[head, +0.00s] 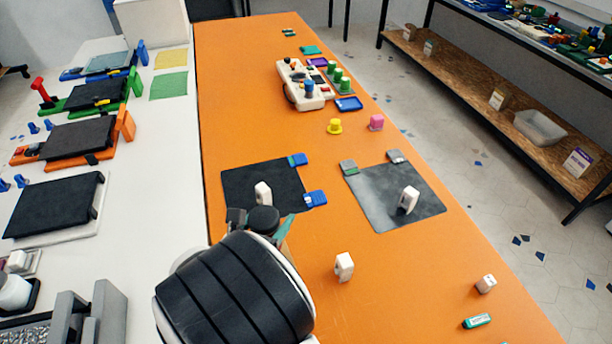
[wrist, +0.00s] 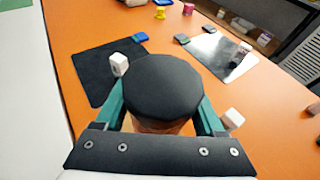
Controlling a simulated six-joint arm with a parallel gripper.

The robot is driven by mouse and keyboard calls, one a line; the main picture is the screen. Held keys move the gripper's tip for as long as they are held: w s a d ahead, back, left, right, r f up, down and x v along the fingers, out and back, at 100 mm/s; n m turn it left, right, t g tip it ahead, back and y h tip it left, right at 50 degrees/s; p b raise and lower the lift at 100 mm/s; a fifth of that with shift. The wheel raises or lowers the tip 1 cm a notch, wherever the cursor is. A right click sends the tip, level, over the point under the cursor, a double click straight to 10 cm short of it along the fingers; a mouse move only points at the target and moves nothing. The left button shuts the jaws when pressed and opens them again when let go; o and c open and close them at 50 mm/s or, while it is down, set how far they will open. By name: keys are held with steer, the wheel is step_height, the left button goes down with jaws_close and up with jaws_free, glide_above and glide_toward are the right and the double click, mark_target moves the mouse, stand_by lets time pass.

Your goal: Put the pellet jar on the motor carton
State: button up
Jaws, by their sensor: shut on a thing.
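My gripper (head: 261,224) is shut on a jar with a round black lid (head: 263,218), which I take to be the pellet jar. In the wrist view the lid (wrist: 163,88) sits between the two green fingers, with a brownish body partly showing below it. Its lower part is hidden. Small white boxes stand on the orange table: one on the black mat (head: 263,194), one on the grey mat (head: 408,199), one on bare table (head: 344,266) and one near the right edge (head: 486,284). I cannot read which, if any, is the motor carton.
The black mat (head: 235,190) and grey mat (head: 385,215) have blue and grey clips at their corners. A green-and-white block (head: 477,321) lies at the near right. Yellow (head: 334,127) and pink (head: 376,123) spools stand farther back. Bare orange table lies between these things.

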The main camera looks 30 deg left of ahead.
steer(key=shift+s+a+f, duration=0.1)
steer(key=shift+a+f, duration=0.05)
steer(key=shift+f, duration=0.95)
steer(key=shift+a+f, duration=0.15)
steer(key=shift+f, duration=0.95)
steer(key=shift+f, duration=0.1)
steer(key=o, duration=1.5)
steer(key=shift+o, duration=0.2)
steer(key=shift+s+r, duration=0.25)
steer(key=v, duration=1.1)
steer(key=shift+s, duration=0.2)
steer(key=shift+r, duration=0.1)
